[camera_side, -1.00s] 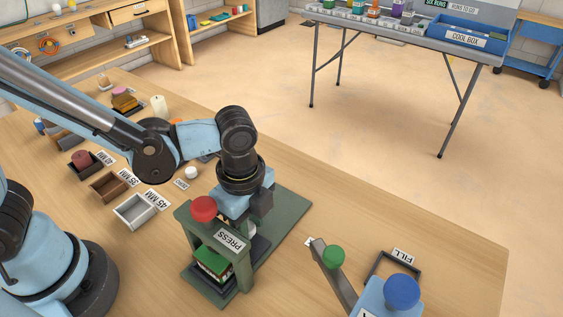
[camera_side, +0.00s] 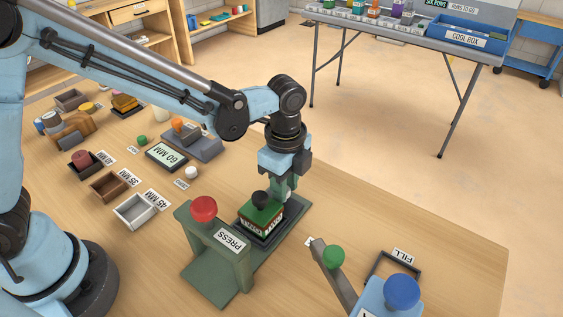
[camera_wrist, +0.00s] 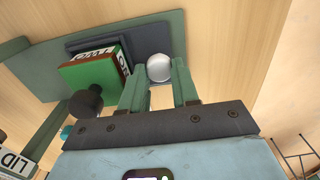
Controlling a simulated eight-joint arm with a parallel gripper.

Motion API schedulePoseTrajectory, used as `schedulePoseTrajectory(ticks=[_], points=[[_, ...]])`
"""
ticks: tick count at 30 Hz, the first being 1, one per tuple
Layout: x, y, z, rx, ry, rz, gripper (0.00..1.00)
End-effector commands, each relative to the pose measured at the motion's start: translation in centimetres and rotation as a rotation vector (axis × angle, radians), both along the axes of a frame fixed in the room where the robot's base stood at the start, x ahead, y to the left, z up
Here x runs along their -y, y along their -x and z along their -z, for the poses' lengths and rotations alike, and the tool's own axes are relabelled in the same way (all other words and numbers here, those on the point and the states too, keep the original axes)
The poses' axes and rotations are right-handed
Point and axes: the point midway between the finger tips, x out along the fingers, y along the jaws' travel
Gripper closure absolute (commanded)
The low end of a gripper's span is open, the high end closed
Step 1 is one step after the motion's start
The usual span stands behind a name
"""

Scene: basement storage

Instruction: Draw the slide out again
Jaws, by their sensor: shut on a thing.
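The dark slide (camera_side: 244,232) is out from under the green press (camera_side: 231,241), on the base plate's far right part. It carries a block (camera_side: 261,217) with a green top, white lettered sides and a black knob. In the wrist view the slide (camera_wrist: 126,42) ends at a pale round knob (camera_wrist: 159,67). My gripper (camera_wrist: 160,80) has its two green fingers on either side of that knob and is shut on it. In the side view my gripper (camera_side: 287,193) is low at the slide's far end, pointing down.
A red button (camera_side: 203,208) tops the press. A lever with a green knob (camera_side: 333,257) and a blue knob (camera_side: 402,292) stand to the right, near the FILL frame (camera_side: 380,264). Small open boxes (camera_side: 135,211) lie left.

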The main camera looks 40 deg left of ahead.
Motion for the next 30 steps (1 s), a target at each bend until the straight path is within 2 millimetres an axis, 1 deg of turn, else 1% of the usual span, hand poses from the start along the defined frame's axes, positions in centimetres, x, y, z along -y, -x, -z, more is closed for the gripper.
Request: schedulePoseTrajectory(ticks=[1,3,6,10,17,18,22,23,30], points=[[0.1,-1.0,0.0,0.001,0.005,0.0,1.0],[0.2,-2.0,0.0,0.001,0.005,0.001,1.0],[0.2,-2.9,0.0,0.001,0.006,0.002,1.0],[0.1,-3.2,0.0,0.003,0.006,0.003,1.0],[0.1,-3.3,0.0,0.005,0.005,0.002,1.0],[0.1,-3.3,0.0,0.006,0.005,0.001,0.66],[0.1,-3.3,0.0,0.005,0.004,0.001,0.46],[0.1,-3.3,0.0,0.005,0.004,0.001,0.44],[0.0,-3.2,0.0,0.002,0.003,0.001,0.44]])
